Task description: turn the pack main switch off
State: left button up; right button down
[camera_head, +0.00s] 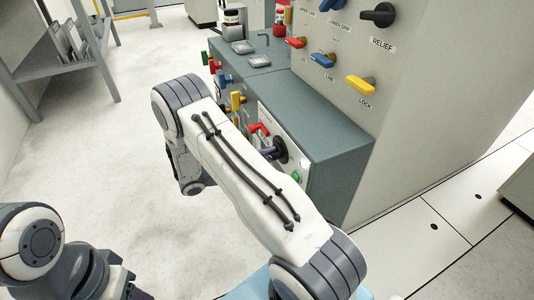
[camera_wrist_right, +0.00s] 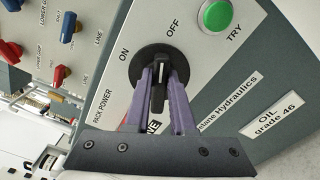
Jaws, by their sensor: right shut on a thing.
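The pack main switch is a black rotary knob (camera_wrist_right: 160,56) on a light panel, with PACK POWER, ON and OFF printed around it. In the right wrist view its handle stands upright, its white mark lying between the ON and OFF labels. My right gripper (camera_wrist_right: 161,85) is shut on the handle, one purple finger on each side. In the head view the round black switch base (camera_head: 282,149) shows just right of my arm, which hides most of the gripper. Only links of my left arm show at the lower left; its fingertips are not visible.
A green TRY button (camera_wrist_right: 216,15) sits close beside the switch. A red handle (camera_head: 260,129) is on the same cabinet front, behind the switch. Yellow and blue valve handles line the cabinet farther back. A taller panel with a RELIEF knob (camera_head: 379,15) rises above the cabinet top (camera_head: 300,120).

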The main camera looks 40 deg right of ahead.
jog(key=m, duration=0.4)
jog(key=shift+a+f+m, duration=0.1)
jog(key=shift+f+m, duration=0.2)
jog(key=shift+m, duration=0.1)
dwell(0.5)
jog(key=c, duration=0.8)
grip_release()
jog(key=shift+o, duration=0.2)
jog(key=p+v, duration=0.2)
jog(key=v, duration=0.8)
jog(key=shift+a+p, duration=0.2)
jog(key=shift+p, duration=0.15)
